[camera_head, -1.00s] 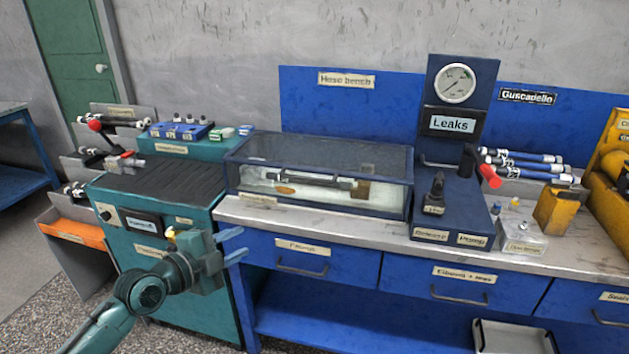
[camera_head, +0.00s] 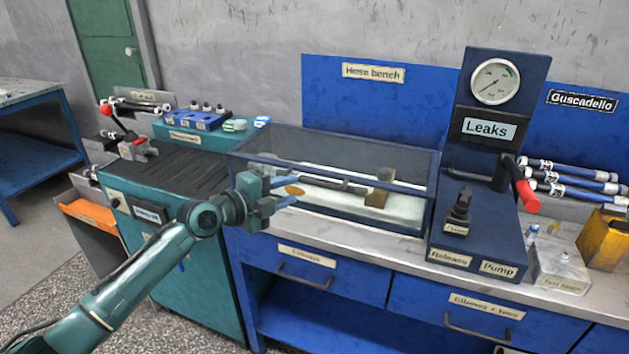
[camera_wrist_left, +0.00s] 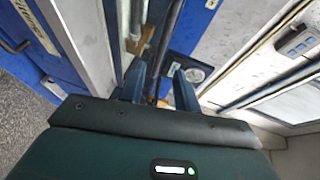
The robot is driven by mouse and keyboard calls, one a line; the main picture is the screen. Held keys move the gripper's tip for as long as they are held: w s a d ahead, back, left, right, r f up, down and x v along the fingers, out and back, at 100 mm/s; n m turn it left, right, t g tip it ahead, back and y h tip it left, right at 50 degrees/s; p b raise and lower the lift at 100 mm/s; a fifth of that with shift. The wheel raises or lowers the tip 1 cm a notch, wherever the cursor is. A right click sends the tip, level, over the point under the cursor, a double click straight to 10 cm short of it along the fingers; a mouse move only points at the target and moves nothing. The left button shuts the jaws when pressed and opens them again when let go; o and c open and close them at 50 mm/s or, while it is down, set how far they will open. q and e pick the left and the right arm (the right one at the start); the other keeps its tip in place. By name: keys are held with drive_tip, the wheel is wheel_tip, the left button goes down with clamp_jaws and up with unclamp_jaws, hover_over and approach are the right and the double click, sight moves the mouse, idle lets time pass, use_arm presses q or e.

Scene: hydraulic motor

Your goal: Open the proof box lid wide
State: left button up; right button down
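The proof box is a long dark-framed glass case (camera_head: 432,210) on the bench in the head view. Its lid (camera_head: 345,150) is a dark glass panel lying over the top and looks shut. Through the glass I see a hose with fittings (camera_head: 345,186) and a small brown block (camera_head: 380,189). My left gripper (camera_head: 284,191) is at the box's front left, in front of the glass and below the lid's front edge. Its fingers are apart with nothing between them, as the left wrist view (camera_wrist_left: 160,88) also shows. Contact with the box cannot be told. My right gripper is not in view.
Right of the box stands a blue test stand with a gauge (camera_head: 495,82) and a red-ended lever (camera_head: 527,195). A teal cabinet (camera_head: 185,265) stands at the left. Blue drawers (camera_head: 310,272) lie below the bench top. The wall panel (camera_head: 345,105) rises behind the box.

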sight(312, 183)
use_arm(q)
drive_tip(key=x, duration=0.8)
drive_tip(key=shift+w+d, duration=0.15)
drive_tip(key=shift+d, duration=0.05)
clamp_jaws()
idle(0.4)
